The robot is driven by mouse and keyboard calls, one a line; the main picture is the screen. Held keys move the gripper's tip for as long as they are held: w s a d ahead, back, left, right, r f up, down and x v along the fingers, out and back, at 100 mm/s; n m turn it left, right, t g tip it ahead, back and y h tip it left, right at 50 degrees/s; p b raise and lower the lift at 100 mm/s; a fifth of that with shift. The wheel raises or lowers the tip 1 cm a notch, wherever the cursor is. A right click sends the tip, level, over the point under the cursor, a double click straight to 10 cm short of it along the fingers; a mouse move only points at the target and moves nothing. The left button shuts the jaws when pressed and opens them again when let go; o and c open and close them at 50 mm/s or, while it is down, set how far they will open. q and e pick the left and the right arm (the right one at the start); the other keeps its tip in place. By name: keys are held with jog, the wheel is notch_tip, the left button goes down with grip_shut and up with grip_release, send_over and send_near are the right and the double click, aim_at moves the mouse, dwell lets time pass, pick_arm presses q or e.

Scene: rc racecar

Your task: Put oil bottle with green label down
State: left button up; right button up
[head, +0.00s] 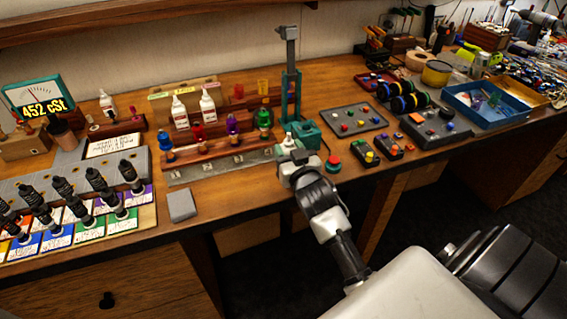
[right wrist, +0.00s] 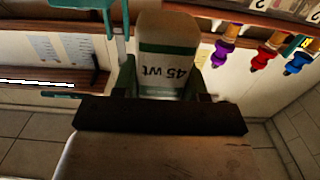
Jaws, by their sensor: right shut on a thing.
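My right gripper (head: 292,160) is at the front edge of the bench, beside the teal press stand. It is shut on the oil bottle with green label (right wrist: 168,62), a white bottle marked "45 wt" with a green band. In the right wrist view the bottle is between the fingers, its lettering upside down. In the head view only its pale top (head: 288,140) shows above the gripper; the gripper hides the rest. I cannot tell whether its base touches anything. My left gripper is not in view.
Two white bottles (head: 208,106) stand in a rack behind a wooden stand of coloured shocks (head: 199,133). The teal press (head: 304,132) is close beside my gripper. A red button (head: 333,163) and small trays are to the right. A grey block (head: 181,206) lies at the front left.

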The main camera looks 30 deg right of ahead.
jog(key=shift+w+a+f, duration=0.2)
jog(key=shift+a+f, duration=0.25)
jog(key=shift+a, duration=0.15)
notch_tip(320, 180, down, 2)
jog(key=shift+f, duration=0.15)
jog(key=shift+f+p, duration=0.3)
jog(key=shift+p, duration=0.2)
jog(key=shift+f, duration=0.25)
jog(key=shift+f, duration=0.1)
jog(key=shift+f, duration=0.15)
jog(key=o, duration=0.9)
jog(key=shift+o, duration=0.2)
